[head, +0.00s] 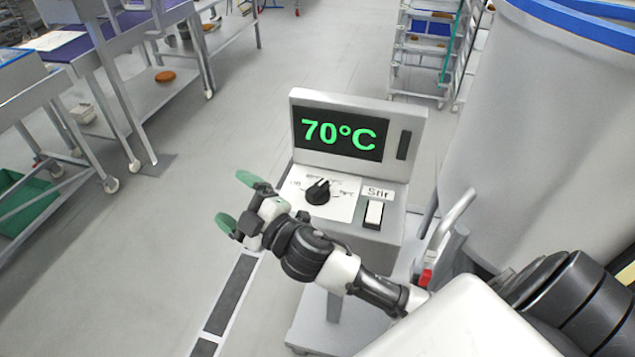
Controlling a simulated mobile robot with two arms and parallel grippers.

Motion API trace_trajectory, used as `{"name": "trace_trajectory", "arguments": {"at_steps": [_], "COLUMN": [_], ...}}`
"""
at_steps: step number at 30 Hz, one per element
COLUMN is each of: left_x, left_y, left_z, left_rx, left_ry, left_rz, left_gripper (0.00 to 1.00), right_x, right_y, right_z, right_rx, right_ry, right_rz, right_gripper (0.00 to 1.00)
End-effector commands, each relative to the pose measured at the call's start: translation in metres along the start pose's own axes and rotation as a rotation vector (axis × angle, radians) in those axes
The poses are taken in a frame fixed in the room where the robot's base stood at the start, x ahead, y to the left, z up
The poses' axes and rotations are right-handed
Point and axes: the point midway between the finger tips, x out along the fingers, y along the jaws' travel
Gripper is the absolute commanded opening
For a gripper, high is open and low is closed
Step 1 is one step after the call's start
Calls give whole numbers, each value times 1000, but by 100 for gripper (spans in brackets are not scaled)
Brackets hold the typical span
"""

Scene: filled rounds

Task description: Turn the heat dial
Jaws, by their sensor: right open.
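The black heat dial (318,191) sits on a white scale plate (340,208) on the sloped panel of a grey control box (417,118). The box's display (338,134) reads 70°C in green. A white switch (374,213) labelled Stir is right of the dial. My right gripper (240,203), with green fingertips, is open and empty. It is left of the dial in the picture, apart from it, with its fingers pointing left, away from the dial. My left gripper is not in view.
A large grey vat (545,130) with a blue rim stands right of the box. Wheeled metal tables (150,98) are at the upper left and a rack (420,60) is at the back.

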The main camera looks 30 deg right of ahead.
Motion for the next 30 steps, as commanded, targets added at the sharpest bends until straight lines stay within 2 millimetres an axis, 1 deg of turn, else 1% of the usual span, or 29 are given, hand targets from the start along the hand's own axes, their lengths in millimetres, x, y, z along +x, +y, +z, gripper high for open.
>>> {"name": "trace_trajectory", "arguments": {"at_steps": [1,3,5,6,8,10,11,13,14,16,17,18,20,21,22,24,27,30], "left_x": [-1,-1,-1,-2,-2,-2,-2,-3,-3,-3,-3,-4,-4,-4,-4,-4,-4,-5], "left_y": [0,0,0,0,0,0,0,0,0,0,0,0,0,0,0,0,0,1], "left_z": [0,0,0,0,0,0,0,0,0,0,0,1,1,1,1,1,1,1], "left_rx": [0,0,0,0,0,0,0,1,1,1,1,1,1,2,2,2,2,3], "left_ry": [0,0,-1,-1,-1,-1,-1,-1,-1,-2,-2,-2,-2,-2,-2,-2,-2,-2], "left_rz": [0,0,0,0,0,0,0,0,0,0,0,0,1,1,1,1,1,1], "left_gripper": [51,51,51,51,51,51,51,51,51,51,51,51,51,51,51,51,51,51], "right_x": [12,23,27,28,26,21,19,13,11,4,1,-3,-10,-15,-19,-28,-38,-43], "right_y": [8,10,7,3,-5,-14,-17,-18,-16,-3,6,21,47,66,79,107,134,145], "right_z": [-20,-48,-69,-79,-86,-82,-76,-54,-41,-6,10,31,60,76,86,105,120,126], "right_rx": [-92,-238,-379,-477,-626,-800,-875,-1045,-1115,-1264,-1321,-1386,-1460,-1494,-1512,-1536,-1540,-1536], "right_ry": [126,323,495,604,753,901,954,1050,1078,1110,1110,1095,1049,1009,977,901,820,785], "right_rz": [-3,-30,-78,-123,-209,-340,-405,-582,-667,-885,-983,-1114,-1303,-1419,-1497,-1650,-1791,-1850], "right_gripper": [88,88,88,88,88,88,88,88,88,88,88,88,88,88,88,88,88,88]}}
